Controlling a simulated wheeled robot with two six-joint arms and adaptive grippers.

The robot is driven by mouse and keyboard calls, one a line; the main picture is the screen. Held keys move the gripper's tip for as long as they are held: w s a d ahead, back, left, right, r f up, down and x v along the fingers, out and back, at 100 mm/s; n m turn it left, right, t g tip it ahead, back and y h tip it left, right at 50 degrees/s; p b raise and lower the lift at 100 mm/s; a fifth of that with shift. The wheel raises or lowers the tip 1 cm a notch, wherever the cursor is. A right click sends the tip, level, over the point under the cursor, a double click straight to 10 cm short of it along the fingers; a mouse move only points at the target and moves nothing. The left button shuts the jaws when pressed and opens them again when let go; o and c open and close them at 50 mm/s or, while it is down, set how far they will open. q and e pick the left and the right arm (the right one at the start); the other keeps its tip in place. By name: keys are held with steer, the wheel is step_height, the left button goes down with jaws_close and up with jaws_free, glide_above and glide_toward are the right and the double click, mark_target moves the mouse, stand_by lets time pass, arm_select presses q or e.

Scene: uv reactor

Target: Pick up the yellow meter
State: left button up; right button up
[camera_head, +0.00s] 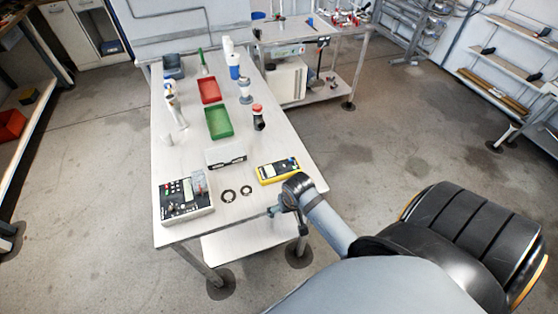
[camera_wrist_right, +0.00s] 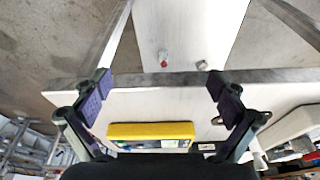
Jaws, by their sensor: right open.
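The yellow meter (camera_head: 268,173) lies on the near right part of the white table (camera_head: 185,150), close to its right edge. In the right wrist view the yellow meter (camera_wrist_right: 150,130) shows its yellow edge and part of its face below and between the fingers; its lower part is hidden by my gripper's body. My right gripper (camera_head: 277,210) is beside the table's near right corner, just nearer than the meter. In the wrist view the right gripper (camera_wrist_right: 162,90) is open, fingers wide apart with nothing between the tips. My left gripper is not in view.
A control box (camera_head: 185,200) stands at the table's near left. Green (camera_head: 218,122) and red (camera_head: 209,90) trays sit farther back. Bare tabletop surrounds the rings.

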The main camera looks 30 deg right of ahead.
steer(key=w+r+m, duration=0.3)
steer(key=w+d+r+m+g, duration=0.1)
steer(key=w+r+m, duration=0.1)
steer(key=w+m, duration=0.1)
steer(key=shift+d+r, duration=0.2)
steer(key=shift+r, duration=0.2)
steer(key=w+d+r+m+g, duration=0.2)
steer(key=w+d+r+m, duration=0.3)
steer(key=w+m, duration=0.5)
steer(key=m+b, duration=0.1)
steer(key=b, duration=0.4)
glide_above(279, 168)
steer(key=f, duration=0.3)
steer(key=shift+a+f+y, duration=0.25)
steer(key=shift+f+y, duration=0.15)
steer(key=shift+r, duration=0.1)
steer(key=f+b, duration=0.3)
steer(key=shift+d+f+b, duration=0.15)
steer(key=shift+d+b, duration=0.05)
steer(key=shift+b, duration=0.15)
steer(key=shift+w+f, duration=0.1)
steer(key=shift+f, duration=0.8)
steer(key=shift+r, duration=0.1)
steer(key=shift+c, duration=0.9)
steer(key=c, duration=1.3)
